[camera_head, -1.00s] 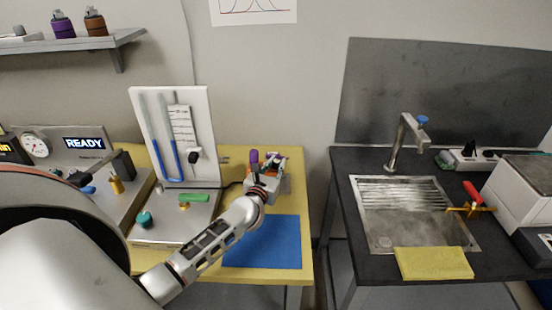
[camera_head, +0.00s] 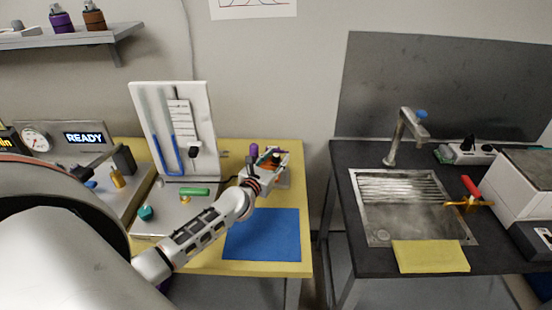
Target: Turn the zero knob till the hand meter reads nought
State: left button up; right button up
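My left arm comes in from the lower left, and its gripper (camera_head: 264,170) is at the back right of the yellow table, against a small grey box-like item (camera_head: 283,179) with purple, orange and green parts around it. The fingers are too small and mixed with these parts to tell whether they are open or shut. A teal knob (camera_head: 146,213) is on the front left of the grey base below the white tube board (camera_head: 205,105). A round dial gauge (camera_head: 36,140) is at the far left. I cannot tell which is the hand meter or the zero knob. My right gripper is not in view.
A green-handled brass valve (camera_head: 194,192) is on the base, close to my forearm. A blue mat (camera_head: 262,236) lies clear at the front of the table. A gap separates this table from the dark sink bench (camera_head: 340,160) on the right.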

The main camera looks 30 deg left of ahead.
pick_arm(q)
jog(key=shift+s, duration=0.1)
jog(key=s+d, duration=0.1)
jog(key=s, duration=1)
jog(key=shift+s+d+r, duration=0.3)
jog(key=shift+s+r, duration=0.05)
jog(key=shift+r, duration=0.1)
